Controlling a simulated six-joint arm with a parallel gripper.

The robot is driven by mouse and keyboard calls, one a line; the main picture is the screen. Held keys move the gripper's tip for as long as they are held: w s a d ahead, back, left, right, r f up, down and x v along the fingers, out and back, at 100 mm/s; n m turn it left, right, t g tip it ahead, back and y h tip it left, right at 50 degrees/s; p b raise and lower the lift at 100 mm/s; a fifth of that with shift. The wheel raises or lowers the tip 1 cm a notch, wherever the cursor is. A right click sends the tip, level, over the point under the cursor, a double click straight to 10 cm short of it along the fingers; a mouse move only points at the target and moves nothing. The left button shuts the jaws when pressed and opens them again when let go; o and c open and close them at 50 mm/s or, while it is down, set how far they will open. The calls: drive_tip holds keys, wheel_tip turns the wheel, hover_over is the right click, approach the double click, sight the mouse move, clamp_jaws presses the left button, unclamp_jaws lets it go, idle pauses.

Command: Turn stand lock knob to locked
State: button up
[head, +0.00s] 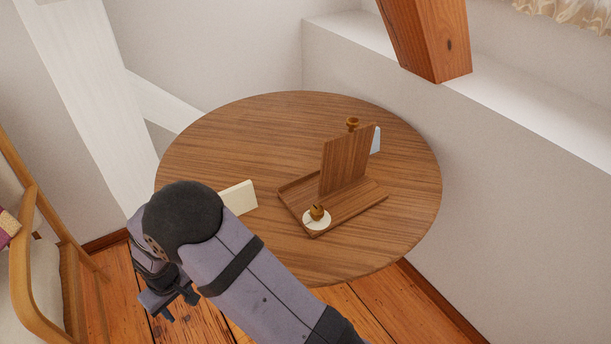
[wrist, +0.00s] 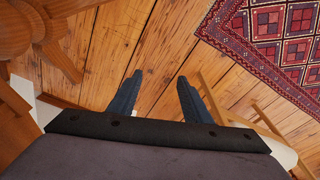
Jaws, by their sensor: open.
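The wooden stand (head: 345,165) is on the round table, with a flat base tray and an upright panel. I cannot read the dial's marks or the knob's setting. Another brass knob (head: 353,123) shows at the top behind the panel. My gripper (head: 168,300) hangs low beyond the table's front left edge, well apart from the stand. In the wrist view, its two fingers (wrist: 158,90) are spread with nothing between them, above the floor.
The round table (head: 235,135) has clear room left of and behind the stand. A pale blue item (head: 375,140) is partly hidden behind the panel. A timber brace (head: 430,40) hangs at upper right; a wooden chair (head: 25,235) is at left.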

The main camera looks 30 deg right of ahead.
drive_tip(key=w+r+m+y+p, duration=0.1)
drive_tip(key=w+r+m+p, duration=0.15)
drive_tip(key=r+p, duration=0.6)
drive_tip(key=w+r+m+y+p, duration=0.1)
drive_tip(key=w+r+m+p, duration=0.15)
drive_tip(key=r, duration=1.15)
drive_tip(key=w+d+r+m+p, duration=0.3)
drive_tip(key=d+r+m, duration=0.1)
drive_tip(key=d+r, duration=0.35)
drive_tip(key=m+g+h+p, duration=0.2)
drive_tip(key=m+p, duration=0.3)
drive_tip(key=m, duration=0.8)
hover_over(317, 209)
drive_tip(key=shift+r, duration=0.35)
drive_tip(key=shift+f+p, duration=0.55)
drive_tip(key=shift+f, duration=3.2)
drive_tip(key=shift+c, duration=0.4)
